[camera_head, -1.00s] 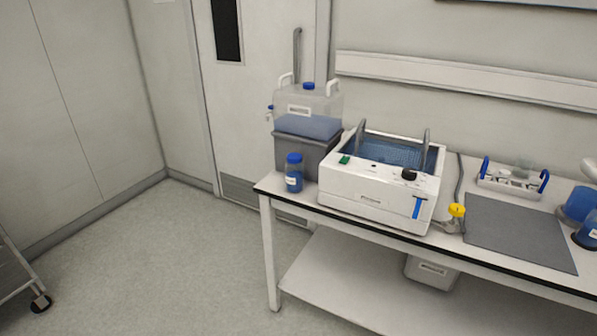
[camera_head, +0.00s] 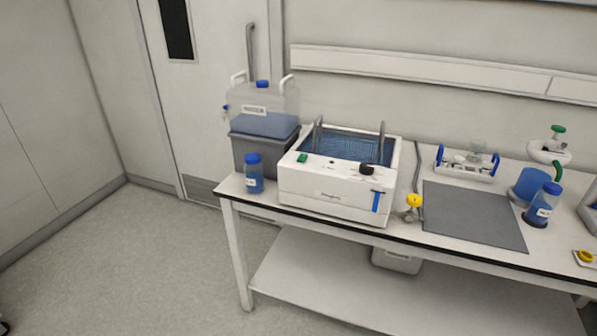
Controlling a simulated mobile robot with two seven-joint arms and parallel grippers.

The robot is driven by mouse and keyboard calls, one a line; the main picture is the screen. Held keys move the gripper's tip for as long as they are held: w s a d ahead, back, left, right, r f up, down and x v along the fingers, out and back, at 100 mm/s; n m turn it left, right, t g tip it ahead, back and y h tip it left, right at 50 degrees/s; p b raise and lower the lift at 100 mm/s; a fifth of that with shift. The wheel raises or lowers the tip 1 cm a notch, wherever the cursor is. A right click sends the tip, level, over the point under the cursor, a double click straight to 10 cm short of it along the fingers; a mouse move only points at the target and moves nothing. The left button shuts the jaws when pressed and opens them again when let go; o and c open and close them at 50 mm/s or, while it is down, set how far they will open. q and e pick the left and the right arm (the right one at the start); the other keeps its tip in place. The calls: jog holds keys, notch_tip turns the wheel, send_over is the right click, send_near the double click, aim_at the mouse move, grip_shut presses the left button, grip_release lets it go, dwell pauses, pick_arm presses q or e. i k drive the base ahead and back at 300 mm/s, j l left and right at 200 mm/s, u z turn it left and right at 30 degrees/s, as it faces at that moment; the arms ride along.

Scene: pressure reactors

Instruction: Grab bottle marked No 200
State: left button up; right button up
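A blue-capped bottle of blue liquid (camera_head: 254,174) with a white label stands upright at the left end of the bench (camera_head: 262,211), left of a white water bath. A second blue-capped bottle of blue liquid (camera_head: 541,206) stands at the right, beyond the grey mat, and looks slightly tilted. Both labels are too small to read, so I cannot tell which is marked No 200. Neither of my grippers is in view.
The white water bath (camera_head: 335,191) stands beside a clear jug (camera_head: 264,108) on a grey box (camera_head: 262,152). A yellow-knobbed valve (camera_head: 413,202), grey mat (camera_head: 471,214) and blue-handled rack (camera_head: 467,163) lie rightward. Floor (camera_head: 120,265) in front left is clear.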

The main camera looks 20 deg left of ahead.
aim_at(254, 174)
jog(key=i+j+z, duration=0.1)
jog(key=j+z, duration=0.5)
jog(key=j, duration=0.2)
jog(key=j+z, duration=0.3)
jog(key=j, duration=0.55)
jog(key=j+z, duration=0.1)
jog(key=j, duration=0.8)
jog(key=j+z, duration=0.1)
jog(key=j, duration=0.75)
jog(key=k+j+z, duration=0.1)
jog(key=j, duration=0.8)
